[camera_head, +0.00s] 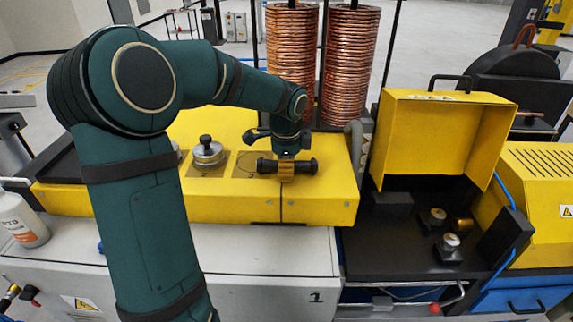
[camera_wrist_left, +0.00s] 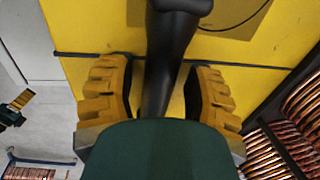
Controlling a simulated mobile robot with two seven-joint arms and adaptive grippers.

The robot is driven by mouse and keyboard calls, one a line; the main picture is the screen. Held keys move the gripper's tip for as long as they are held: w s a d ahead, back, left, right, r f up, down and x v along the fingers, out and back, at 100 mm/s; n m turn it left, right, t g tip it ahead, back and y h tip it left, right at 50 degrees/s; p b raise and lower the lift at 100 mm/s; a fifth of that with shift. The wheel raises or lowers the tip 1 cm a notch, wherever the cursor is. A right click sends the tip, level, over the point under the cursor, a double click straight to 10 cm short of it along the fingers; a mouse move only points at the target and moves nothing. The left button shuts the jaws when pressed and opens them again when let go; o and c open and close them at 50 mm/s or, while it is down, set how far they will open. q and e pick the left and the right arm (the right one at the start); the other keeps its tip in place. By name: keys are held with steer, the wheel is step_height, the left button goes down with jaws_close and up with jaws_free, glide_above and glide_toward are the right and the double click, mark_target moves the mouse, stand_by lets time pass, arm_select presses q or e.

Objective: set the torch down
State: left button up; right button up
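The torch (camera_head: 306,166) is a dark, roughly cylindrical tool lying sideways above or on the front of the yellow machine top; I cannot tell whether it touches the surface. My left gripper (camera_head: 287,171) points down at its middle and hides that part. In the left wrist view the torch (camera_wrist_left: 163,75) runs between the two yellow-padded fingers of my left gripper (camera_wrist_left: 160,88). A gap shows on both sides of the torch, so the fingers look open around it. My right gripper is not in view.
The yellow machine top (camera_head: 230,204) carries a round metal-lidded part (camera_head: 208,152) left of the gripper. Copper coil stacks (camera_head: 350,65) stand behind. An open yellow lidded box (camera_head: 440,135) stands to the right. A white bottle (camera_head: 22,220) is at the far left.

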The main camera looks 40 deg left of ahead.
arm_select(q)
steer(key=shift+r, duration=0.1)
steer(key=shift+r, duration=0.25)
step_height(320, 180, up, 12)
steer(key=s+d+p, duration=0.1)
steer(key=shift+s+f, duration=0.2)
steer(key=shift+s, duration=0.05)
steer(key=shift+d+f, duration=0.1)
stand_by(0.4)
